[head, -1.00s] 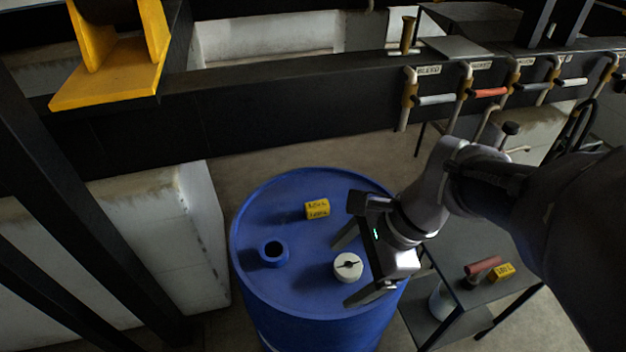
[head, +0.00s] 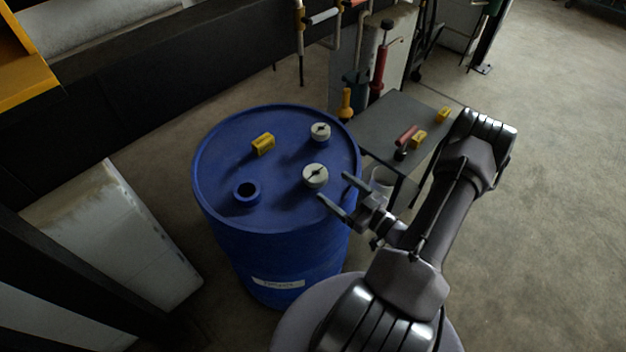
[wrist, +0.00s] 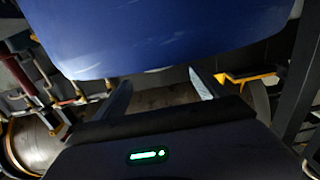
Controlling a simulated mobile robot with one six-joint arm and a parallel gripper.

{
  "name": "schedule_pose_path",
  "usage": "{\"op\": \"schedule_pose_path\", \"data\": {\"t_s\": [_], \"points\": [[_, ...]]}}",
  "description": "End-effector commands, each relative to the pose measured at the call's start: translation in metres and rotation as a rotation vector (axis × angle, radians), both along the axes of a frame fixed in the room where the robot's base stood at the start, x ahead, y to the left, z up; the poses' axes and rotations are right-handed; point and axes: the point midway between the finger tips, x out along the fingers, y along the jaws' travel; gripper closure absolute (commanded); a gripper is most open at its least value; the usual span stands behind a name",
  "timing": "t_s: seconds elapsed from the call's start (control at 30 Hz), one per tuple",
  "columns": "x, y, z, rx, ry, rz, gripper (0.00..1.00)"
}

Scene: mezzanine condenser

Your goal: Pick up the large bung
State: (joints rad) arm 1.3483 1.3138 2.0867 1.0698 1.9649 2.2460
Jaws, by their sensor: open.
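Two round white bungs with slotted tops stand on the blue drum's lid. The nearer one (head: 315,175) looks the larger, and I take it as the large bung. The other bung (head: 320,131) stands farther back near the rim. My gripper (head: 334,187) is open and empty, its fingers pointing left towards the near bung from the drum's right edge. The fingertips look apart from the bung. In the wrist view, both fingers (wrist: 155,80) are spread below the blue drum (wrist: 160,30); neither bung shows clearly there.
The drum lid (head: 285,205) also bears a yellow block (head: 263,144) and an open blue neck (head: 247,192). A dark side table (head: 385,125) with yellow blocks and a red-handled item (head: 406,137) stands behind right. Open floor (head: 560,170) lies at right.

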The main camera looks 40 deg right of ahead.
Motion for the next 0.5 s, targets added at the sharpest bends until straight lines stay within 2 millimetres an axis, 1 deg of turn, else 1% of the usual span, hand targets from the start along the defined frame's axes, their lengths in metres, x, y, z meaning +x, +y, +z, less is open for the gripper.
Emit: {"op": "schedule_pose_path", "data": {"t_s": [0.03,0.1,0.27,0.4,0.5], "points": [[0.012,0.002,-0.003,-0.003,0.0,0.006,0.18],[0.025,0.003,-0.002,-0.003,0.0,0.005,0.18],[0.041,0.003,-0.002,-0.004,0.0,0.004,0.18],[0.07,0.003,-0.01,-0.005,-0.001,0.007,0.18],[0.084,0.004,-0.007,-0.005,0.0,0.005,0.18]]}}
